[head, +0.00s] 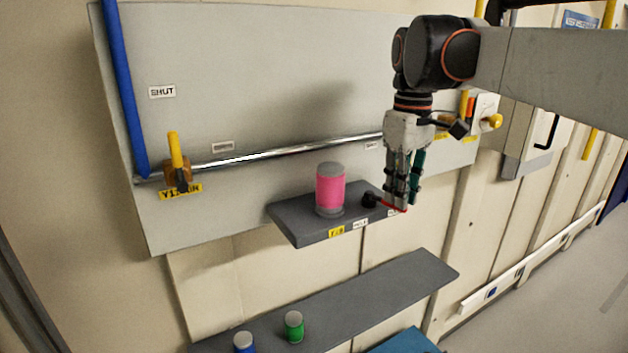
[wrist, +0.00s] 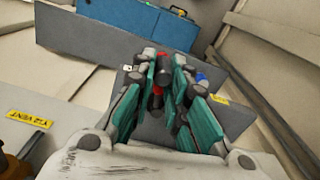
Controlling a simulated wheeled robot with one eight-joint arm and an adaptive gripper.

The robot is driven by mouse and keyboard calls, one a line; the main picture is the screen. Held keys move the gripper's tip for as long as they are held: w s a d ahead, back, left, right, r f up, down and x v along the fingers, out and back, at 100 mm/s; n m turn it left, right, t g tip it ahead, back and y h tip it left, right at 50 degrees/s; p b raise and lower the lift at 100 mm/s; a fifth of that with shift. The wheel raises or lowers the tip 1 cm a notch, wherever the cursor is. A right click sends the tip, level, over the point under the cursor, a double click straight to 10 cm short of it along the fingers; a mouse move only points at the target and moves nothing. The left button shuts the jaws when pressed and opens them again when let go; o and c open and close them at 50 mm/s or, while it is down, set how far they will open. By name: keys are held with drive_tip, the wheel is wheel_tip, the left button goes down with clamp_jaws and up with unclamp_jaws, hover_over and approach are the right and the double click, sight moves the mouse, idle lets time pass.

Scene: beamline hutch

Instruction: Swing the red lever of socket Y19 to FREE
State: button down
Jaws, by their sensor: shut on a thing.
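The red lever (head: 386,203) runs from a black knob (head: 369,199) at the right part of a grey shelf (head: 290,222). My gripper (head: 402,206) points down over the shelf's right end, shut on the lever near its outer end. In the wrist view, a red piece (wrist: 157,90) shows between the green-padded fingers (wrist: 160,75). A pink canister with grey ends (head: 330,190) stands upright on the shelf, left of the lever. A yellow tag (head: 336,231) and white labels (head: 360,225) are on the shelf's front edge. The lettering is too small to read surely, and my fingers partly hide the right label.
A chrome pipe (head: 280,154) crosses the grey panel (head: 240,60) behind. A yellow-handled valve (head: 176,160) is at left. A lower shelf (head: 380,300) holds green (head: 294,327) and blue (head: 245,343) canisters. Open floor (head: 570,290) lies at right.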

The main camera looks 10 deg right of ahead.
drive_tip(key=shift+w+d+r+n, duration=0.1)
drive_tip(key=shift+w+d+n, duration=0.35)
drive_tip(key=shift+n, duration=0.4)
drive_tip(key=shift+w+d+n, duration=0.4)
drive_tip(key=shift+d+n, duration=0.1)
drive_tip(key=shift+n, duration=0.4)
drive_tip(key=shift+w+d+r+n, duration=0.1)
drive_tip(key=shift+w+d+n, duration=0.35)
drive_tip(key=shift+n, duration=0.4)
drive_tip(key=shift+s, duration=0.1)
drive_tip(key=c, duration=1.8)
unclamp_jaws()
drive_tip(key=shift+o, duration=1.2)
drive_tip(key=shift+s+d, duration=0.25)
drive_tip(key=shift+d, duration=0.2)
wheel_tip(320, 180, up, 12)
drive_tip(key=shift+w+a, duration=0.15)
drive_tip(key=shift+a, duration=0.15)
drive_tip(key=shift+f, duration=0.1)
